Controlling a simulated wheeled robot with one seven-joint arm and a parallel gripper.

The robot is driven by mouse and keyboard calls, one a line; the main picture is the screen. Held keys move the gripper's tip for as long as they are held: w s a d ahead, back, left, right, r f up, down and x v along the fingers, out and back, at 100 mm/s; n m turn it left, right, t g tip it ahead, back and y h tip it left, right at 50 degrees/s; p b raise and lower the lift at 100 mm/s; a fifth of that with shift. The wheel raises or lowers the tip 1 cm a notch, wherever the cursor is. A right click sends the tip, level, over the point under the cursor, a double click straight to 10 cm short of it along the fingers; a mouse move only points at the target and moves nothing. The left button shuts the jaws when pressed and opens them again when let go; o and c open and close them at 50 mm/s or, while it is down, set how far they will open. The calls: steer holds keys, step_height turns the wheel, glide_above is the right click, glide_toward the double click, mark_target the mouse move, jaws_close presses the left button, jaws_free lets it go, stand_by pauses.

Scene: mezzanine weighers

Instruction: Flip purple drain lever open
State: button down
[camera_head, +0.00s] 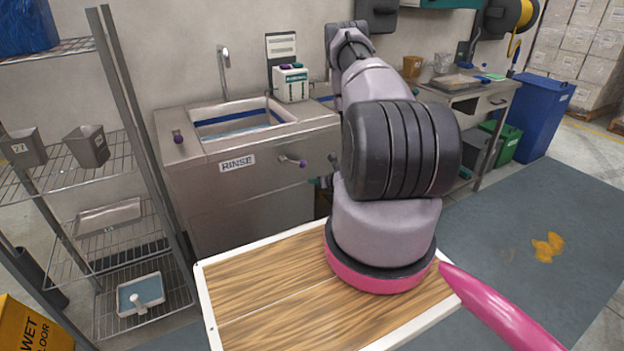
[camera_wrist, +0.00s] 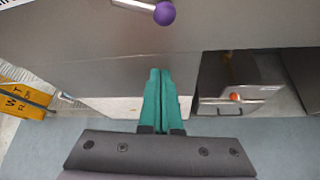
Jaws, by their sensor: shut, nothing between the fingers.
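The drain lever is a short metal bar ending in a purple ball knob (camera_head: 301,163). It sticks out of the front panel of the rinse sink (camera_head: 205,200), right of the RINSE label. In the wrist view the purple knob (camera_wrist: 165,13) is at the top edge, with part of its metal shaft. My gripper (camera_wrist: 160,73) has green fingers pressed together, empty. In the wrist view the fingertips lie below the knob with a visible gap, apart from it. In the head view my arm hides most of the gripper.
A second purple knob (camera_head: 178,136) stands on the sink's top left. A wire shelf rack (camera_head: 120,165) with grey bins is at the left. A compartment with an orange knob (camera_wrist: 235,97) shows at right in the wrist view. Open floor (camera_head: 540,200) lies to the right.

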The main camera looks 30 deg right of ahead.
mark_target(295, 163)
steer(key=w, duration=0.7)
steer(key=shift+w+a, duration=0.15)
steer(key=shift+w, duration=0.2)
steer(key=shift+w+d+r, duration=0.1)
steer(key=shift+d+r, duration=0.05)
steer(key=shift+r, duration=0.25)
steer(key=shift+w+d+r, duration=0.1)
steer(key=shift+d+r, duration=0.05)
steer(key=shift+r, duration=0.25)
